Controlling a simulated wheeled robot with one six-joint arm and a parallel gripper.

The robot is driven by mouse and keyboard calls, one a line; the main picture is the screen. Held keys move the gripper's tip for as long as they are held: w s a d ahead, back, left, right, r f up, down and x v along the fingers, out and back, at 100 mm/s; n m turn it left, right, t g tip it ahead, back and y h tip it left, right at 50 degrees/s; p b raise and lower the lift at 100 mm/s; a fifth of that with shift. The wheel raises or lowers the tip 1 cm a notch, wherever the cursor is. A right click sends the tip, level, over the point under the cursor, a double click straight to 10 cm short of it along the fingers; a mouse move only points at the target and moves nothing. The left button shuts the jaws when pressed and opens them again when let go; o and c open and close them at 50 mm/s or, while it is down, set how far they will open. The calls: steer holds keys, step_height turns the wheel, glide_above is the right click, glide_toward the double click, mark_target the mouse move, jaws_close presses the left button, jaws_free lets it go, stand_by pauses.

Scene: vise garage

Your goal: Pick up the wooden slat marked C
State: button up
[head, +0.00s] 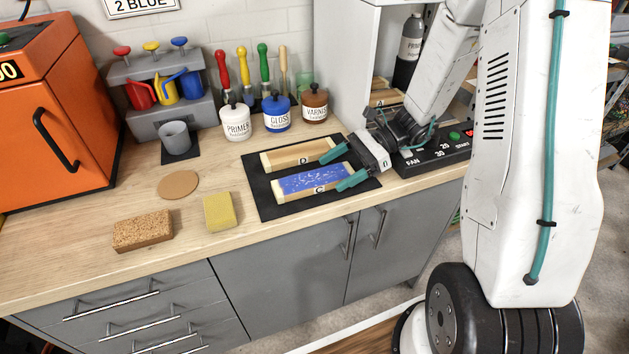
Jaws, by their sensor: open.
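The slat marked C (312,181) lies on a black mat (270,206) on the workbench. Its top is blue with pale specks, and its ends are bare wood. A second slat, marked D (290,157), lies behind it on the same mat and has a plain wood top. My gripper (340,168) reaches in from the right with its teal fingers apart. The near finger is at the right end of slat C, and the far finger is over the right end of slat D. I cannot tell whether the fingers touch either slat. Nothing is held.
A fan control box (436,156) stands right of the mat. Labelled primer (236,122), gloss (277,115) and varnish (314,106) pots stand behind it. A yellow sponge (220,212), brown block (143,231) and cork disc (178,185) lie left. An orange oven (62,120) stands far left.

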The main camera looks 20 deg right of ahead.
mark_target(315, 182)
steer(key=shift+x, duration=1.25)
steer(key=c, duration=1.2)
steer(key=shift+o, duration=0.2)
steer(key=shift+r, duration=0.1)
